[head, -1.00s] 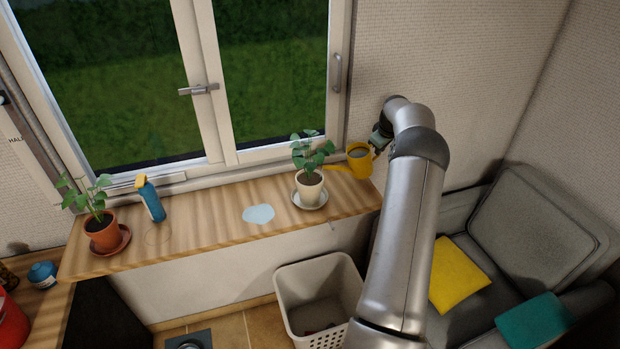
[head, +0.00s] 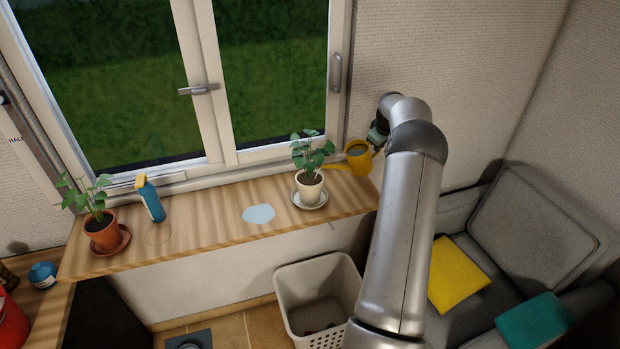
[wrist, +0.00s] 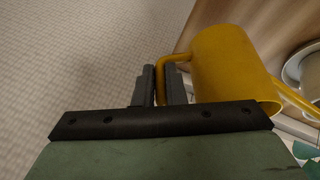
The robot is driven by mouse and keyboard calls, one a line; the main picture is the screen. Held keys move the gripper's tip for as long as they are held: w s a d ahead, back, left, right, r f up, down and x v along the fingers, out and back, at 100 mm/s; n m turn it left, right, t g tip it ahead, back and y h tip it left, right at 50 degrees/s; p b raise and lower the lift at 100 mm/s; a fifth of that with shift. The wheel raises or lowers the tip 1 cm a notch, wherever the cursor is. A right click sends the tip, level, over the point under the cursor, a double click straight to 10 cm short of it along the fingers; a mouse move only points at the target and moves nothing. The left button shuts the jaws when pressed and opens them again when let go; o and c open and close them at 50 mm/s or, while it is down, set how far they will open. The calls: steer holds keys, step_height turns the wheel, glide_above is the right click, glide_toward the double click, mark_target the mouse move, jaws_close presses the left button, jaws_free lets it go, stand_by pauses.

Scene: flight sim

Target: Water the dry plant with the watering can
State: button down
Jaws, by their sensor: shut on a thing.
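The yellow watering can (head: 358,157) is above the right end of the wooden sill, its spout pointing left toward the plant in the cream pot (head: 309,190). My gripper (wrist: 160,85) is shut on the can's handle, and the can body (wrist: 232,68) fills the right of the wrist view. In the head view my gripper (head: 376,143) is partly hidden by my arm. The cream-pot plant has green leaves and stands on a saucer. A second plant in a terracotta pot (head: 102,234) stands at the left end on its saucer. I cannot tell which soil is dry.
A blue spray bottle (head: 151,199) with a yellow top and a pale blue puddle-like patch (head: 258,214) are on the sill (head: 205,220). The window (head: 215,120) is behind. A white basket (head: 318,285) stands below, and a grey armchair (head: 530,225) is at right.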

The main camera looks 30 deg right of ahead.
steer(key=shift+a+r, duration=0.3)
steer(key=shift+r, duration=0.35)
stand_by(1.3)
steer(key=d+f+y, duration=0.2)
steer(key=d+f, duration=0.1)
steer(key=f, duration=0.3)
steer(key=shift+s+f+m, duration=0.15)
steer(key=shift+f+m, duration=0.15)
steer(key=shift+f, duration=0.05)
steer(key=shift+f+y, duration=0.1)
steer(key=shift+y, duration=0.2)
steer(key=shift+d+f+y, duration=0.4)
steer(key=shift+f, duration=0.2)
steer(key=shift+r, duration=1.95)
